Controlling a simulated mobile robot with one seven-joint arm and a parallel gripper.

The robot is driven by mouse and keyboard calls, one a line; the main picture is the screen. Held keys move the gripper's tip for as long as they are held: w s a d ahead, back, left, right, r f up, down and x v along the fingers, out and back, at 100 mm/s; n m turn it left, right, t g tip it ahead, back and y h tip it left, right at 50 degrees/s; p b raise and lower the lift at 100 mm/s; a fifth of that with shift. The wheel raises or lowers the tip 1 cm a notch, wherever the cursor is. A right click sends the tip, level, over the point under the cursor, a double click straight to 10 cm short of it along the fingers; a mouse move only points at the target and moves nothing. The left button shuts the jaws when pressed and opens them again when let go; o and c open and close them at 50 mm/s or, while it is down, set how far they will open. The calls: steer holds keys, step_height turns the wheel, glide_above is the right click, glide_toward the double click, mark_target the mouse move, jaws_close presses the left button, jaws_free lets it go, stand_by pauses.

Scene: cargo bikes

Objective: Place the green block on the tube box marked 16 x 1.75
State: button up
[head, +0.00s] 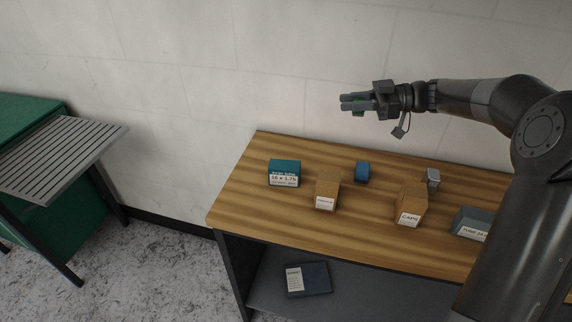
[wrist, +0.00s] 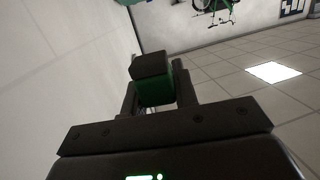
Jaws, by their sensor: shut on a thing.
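My gripper (head: 350,102) is raised above the back of the wooden bench, level and pointing left. It is shut on the green block (wrist: 155,93), which shows between the fingers in the wrist view; only a little green shows in the head view (head: 359,107). The tube box marked 16 x 1.75 (head: 284,173) is teal with a white label. It stands on the bench top's left part, below and to the left of my gripper. Its top is bare.
On the wooden bench (head: 245,205) stand two brown cartons (head: 327,190) (head: 411,204), one labelled CAPS, a blue block (head: 362,171), a small grey block (head: 433,178) and a grey labelled box (head: 470,222). A dark box (head: 307,280) lies on the lower shelf. A wall is behind.

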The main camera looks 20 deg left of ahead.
steer(key=s+a+n+g+h, duration=0.1)
steer(key=s+a+n+g, duration=0.15)
steer(key=s+a, duration=0.4)
glide_above(282, 173)
steer(key=w+a, duration=0.2)
steer(key=a, duration=0.3)
step_height(282, 173, down, 12)
steer(key=shift+g, duration=0.25)
steer(key=shift+s+d+f, duration=0.1)
steer(key=shift+d+f, duration=0.05)
steer(key=shift+f, duration=0.85)
steer(key=shift+s+d+f, duration=0.1)
steer(key=shift+f, duration=0.9)
steer(key=shift+f, duration=0.1)
steer(key=o, duration=1)
steer(key=shift+o, duration=0.2)
